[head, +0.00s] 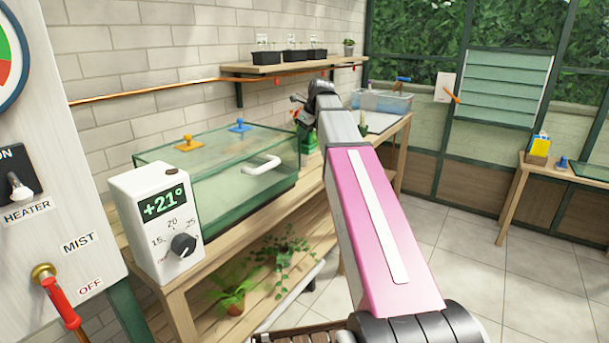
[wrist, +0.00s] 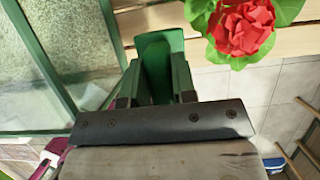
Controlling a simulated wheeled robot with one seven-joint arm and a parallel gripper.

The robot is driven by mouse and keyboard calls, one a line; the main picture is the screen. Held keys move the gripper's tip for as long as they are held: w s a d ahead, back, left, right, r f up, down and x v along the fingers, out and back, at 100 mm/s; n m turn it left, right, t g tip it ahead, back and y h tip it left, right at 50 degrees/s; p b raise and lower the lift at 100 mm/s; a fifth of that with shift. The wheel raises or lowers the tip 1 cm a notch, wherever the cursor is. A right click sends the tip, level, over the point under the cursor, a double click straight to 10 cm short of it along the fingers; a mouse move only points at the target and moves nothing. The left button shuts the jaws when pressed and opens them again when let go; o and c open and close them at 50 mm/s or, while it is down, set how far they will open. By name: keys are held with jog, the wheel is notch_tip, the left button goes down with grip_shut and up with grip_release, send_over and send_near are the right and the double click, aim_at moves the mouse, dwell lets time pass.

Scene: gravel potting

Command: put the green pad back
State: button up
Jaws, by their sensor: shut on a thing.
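The green pad (wrist: 153,44) shows in the wrist view between the two fingers of my gripper (wrist: 155,82). The gripper is shut on it, and the pad's far end sticks out past the fingertips. The pad is over or near the wooden bench edge, beside the green-framed glass case; I cannot tell whether it touches anything. In the head view my arm reaches to the bench past the glass case (head: 220,172), and my fingers and the pad cannot be made out clearly there.
A red flower with green leaves (wrist: 244,28) is close to the right of the pad. The glass case's green frame (wrist: 43,65) runs along the left. A clear bin (head: 385,102) stands farther along the bench (head: 390,138). A shelf (head: 290,67) with dark pots hangs above.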

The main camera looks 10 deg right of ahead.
aim_at(311, 141)
notch_tip(311, 141, down, 10)
jog(key=shift+f, duration=0.1)
jog(key=o, duration=0.8)
jog(key=shift+o, duration=0.2)
jog(key=shift+r, duration=0.2)
jog(key=v, duration=1.2)
jog(key=shift+f, duration=0.1)
